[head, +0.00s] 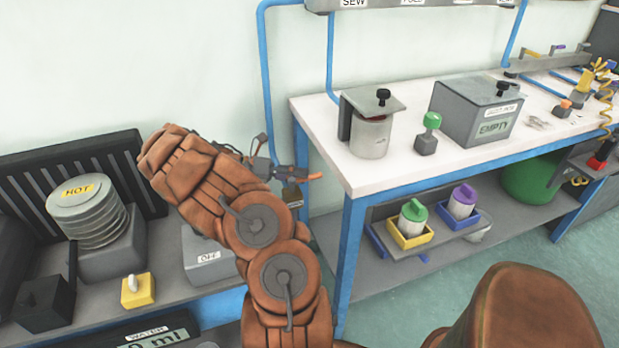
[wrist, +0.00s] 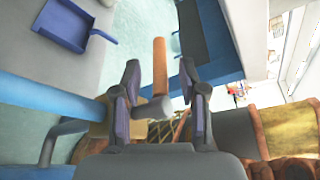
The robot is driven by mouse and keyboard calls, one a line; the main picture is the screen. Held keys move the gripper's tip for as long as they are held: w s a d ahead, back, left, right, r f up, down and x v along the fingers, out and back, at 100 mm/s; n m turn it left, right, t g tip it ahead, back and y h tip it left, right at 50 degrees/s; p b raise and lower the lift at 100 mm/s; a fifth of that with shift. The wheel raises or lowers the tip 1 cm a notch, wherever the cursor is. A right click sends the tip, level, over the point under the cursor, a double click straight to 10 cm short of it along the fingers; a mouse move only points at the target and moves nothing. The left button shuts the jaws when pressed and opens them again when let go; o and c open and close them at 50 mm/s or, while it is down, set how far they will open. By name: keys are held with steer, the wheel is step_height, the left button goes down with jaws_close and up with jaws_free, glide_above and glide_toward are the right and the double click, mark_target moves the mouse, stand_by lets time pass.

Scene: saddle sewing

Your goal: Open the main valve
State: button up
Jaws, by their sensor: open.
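The valve's orange-brown lever (wrist: 160,62) stands between my gripper's fingers in the wrist view, with a grey stem (wrist: 154,112) at its base. In the head view the orange lever tip (head: 315,176) shows beside the left end of the workbench. My gripper (wrist: 160,82) is open, one dark finger on each side of the lever. I cannot tell whether either finger touches it. In the head view my gripper (head: 268,160) is partly hidden behind my arm. The valve body is mostly hidden there.
The white workbench (head: 410,160) with a blue frame stands right of the valve. A blue pipe (wrist: 50,95) runs in from the left in the wrist view.

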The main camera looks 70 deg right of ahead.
steer(key=shift+x, duration=1.6)
jaws_close()
steer(key=shift+d, duration=0.1)
